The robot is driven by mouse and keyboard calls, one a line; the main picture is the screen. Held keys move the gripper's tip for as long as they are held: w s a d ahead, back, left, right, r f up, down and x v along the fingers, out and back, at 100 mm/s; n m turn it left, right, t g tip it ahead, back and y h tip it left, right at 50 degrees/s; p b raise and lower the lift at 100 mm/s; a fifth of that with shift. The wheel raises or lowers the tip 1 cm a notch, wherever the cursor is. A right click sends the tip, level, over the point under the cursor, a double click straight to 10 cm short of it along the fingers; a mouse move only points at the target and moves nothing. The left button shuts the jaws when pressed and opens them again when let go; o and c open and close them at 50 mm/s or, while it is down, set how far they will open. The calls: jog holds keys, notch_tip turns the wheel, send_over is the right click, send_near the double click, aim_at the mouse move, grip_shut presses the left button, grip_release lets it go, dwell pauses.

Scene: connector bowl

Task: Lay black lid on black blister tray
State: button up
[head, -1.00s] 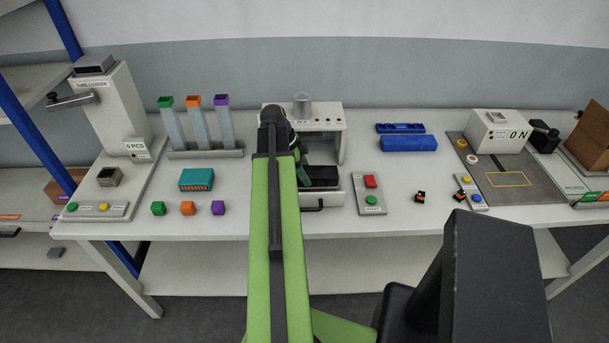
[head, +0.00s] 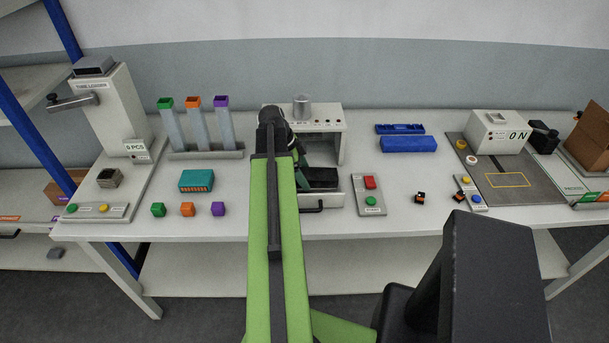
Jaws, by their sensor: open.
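A black item (head: 322,178) lies in the pulled-out white drawer of the press-like machine in the middle of the table. I cannot tell whether it is the black blister tray alone or the tray with the black lid on it. My gripper (head: 302,177) is at the left side of this black item, mostly hidden behind my green arm. Its dark green jaw part shows beside the arm, and it is open. I cannot tell whether it touches the black item. No separate black lid shows elsewhere on the table.
The white machine housing (head: 325,122) stands behind the drawer. A red and green button box (head: 369,192) is to its right. Blue trays (head: 408,144) lie at the back right. A teal connector box (head: 197,180) and colored blocks (head: 188,209) lie to the left.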

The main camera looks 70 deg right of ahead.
jog(key=p+v, duration=1.4)
jog(key=v, duration=0.2)
jog(key=shift+r, duration=0.25)
